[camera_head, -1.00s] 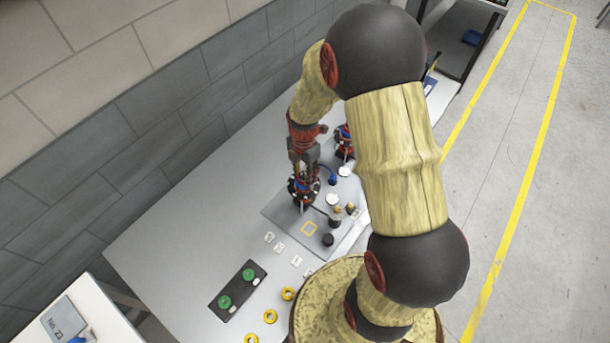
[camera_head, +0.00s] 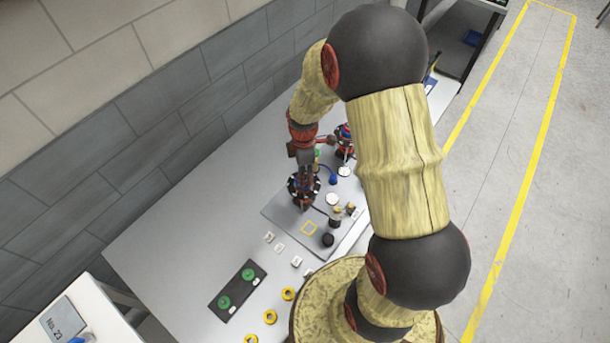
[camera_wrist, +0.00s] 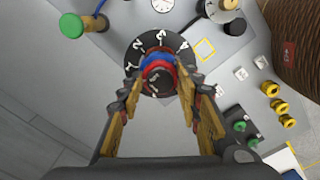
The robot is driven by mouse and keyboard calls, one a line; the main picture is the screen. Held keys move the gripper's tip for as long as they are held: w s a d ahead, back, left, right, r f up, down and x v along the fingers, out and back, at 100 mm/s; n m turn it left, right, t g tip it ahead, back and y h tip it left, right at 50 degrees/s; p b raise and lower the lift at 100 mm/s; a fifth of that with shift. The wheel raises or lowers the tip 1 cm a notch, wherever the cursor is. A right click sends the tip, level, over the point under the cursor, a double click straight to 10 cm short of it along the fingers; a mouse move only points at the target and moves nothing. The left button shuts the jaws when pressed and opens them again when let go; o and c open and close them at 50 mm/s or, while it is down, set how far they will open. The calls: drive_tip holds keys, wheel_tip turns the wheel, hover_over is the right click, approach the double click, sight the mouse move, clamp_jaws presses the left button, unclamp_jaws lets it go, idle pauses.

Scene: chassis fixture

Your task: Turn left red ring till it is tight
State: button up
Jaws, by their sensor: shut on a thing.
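The left red ring (camera_wrist: 158,68) sits with a blue ring (camera_wrist: 157,60) at the centre of a round black dial with white numbers (camera_wrist: 135,48). In the wrist view my gripper (camera_wrist: 159,78) has one finger on each side of the red ring and is shut on it. In the head view my gripper (camera_head: 305,178) points down onto the left dial (camera_head: 293,187), hiding most of the ring. A second red and blue assembly (camera_head: 344,135) stands farther back to the right, partly hidden by my arm.
A grey plate (camera_head: 283,212) carries the dial, dark and pale knobs and a yellow square outline (camera_head: 309,228). Yellow rings (camera_head: 270,316) and a black panel with green buttons (camera_head: 238,290) lie nearer. A green-capped post (camera_wrist: 72,25) stands close to the dial. The left tabletop is clear.

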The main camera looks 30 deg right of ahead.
drive_tip(key=m, duration=0.5)
drive_tip(key=shift+w+m, duration=0.1)
drive_tip(key=shift+m, duration=0.3)
drive_tip(key=shift+f+m+b, duration=0.15)
drive_tip(key=shift+m+b, duration=0.35)
drive_tip(key=shift+m, duration=1.7)
drive_tip(key=o, duration=0.8)
drive_tip(key=shift+o, duration=0.7)
drive_tip(key=shift+f, duration=0.1)
wheel_tip(320, 180, up, 8)
drive_tip(key=p, duration=0.5)
drive_tip(key=shift+f, duration=0.25)
